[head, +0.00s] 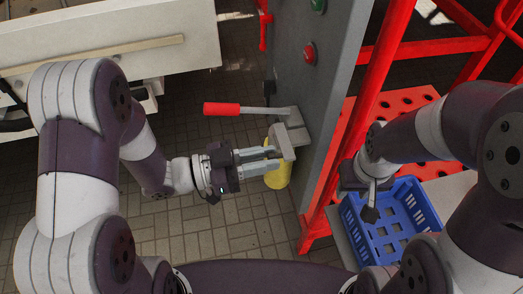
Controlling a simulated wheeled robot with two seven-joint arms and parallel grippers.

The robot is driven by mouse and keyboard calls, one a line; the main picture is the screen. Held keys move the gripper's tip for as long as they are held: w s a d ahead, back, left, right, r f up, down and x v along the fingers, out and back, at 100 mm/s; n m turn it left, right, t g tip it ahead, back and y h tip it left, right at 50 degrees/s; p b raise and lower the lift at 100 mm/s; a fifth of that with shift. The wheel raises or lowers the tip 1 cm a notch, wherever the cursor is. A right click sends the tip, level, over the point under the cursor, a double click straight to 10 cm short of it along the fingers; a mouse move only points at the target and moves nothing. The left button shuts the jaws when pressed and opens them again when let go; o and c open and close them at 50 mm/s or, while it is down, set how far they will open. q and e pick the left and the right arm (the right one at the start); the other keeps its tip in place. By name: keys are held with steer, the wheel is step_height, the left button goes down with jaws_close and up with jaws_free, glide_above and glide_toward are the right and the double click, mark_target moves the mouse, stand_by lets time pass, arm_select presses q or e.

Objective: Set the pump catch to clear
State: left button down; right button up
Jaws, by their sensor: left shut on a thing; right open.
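The pump catch (283,143) is a grey metal piece mounted low on the side of a grey panel. A grey lever with a red grip (221,108) reaches out to the left just above it. A yellow cylinder (278,178) stands directly below the catch. My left gripper (276,158) comes in from the left at the catch, its fingers shut on the catch's lower grey part in front of the yellow cylinder. The exact contact at the fingertips is partly hidden. My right gripper (370,205) points down over the blue crate, open and empty.
The grey panel (318,95) carries a red button (309,53) and a green button (319,5). A red frame (366,110) with perforated steps stands to the right. A blue crate (410,190) sits beneath my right gripper. Tiled floor is clear at lower middle.

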arm_select(q)
steer(key=c, duration=1)
jaws_free()
steer(key=shift+s, duration=0.25)
steer(key=b+v, duration=0.1)
steer(key=v, duration=1.1)
steer(key=shift+s+a+b, duration=0.1)
steer(key=shift+a+b, duration=0.2)
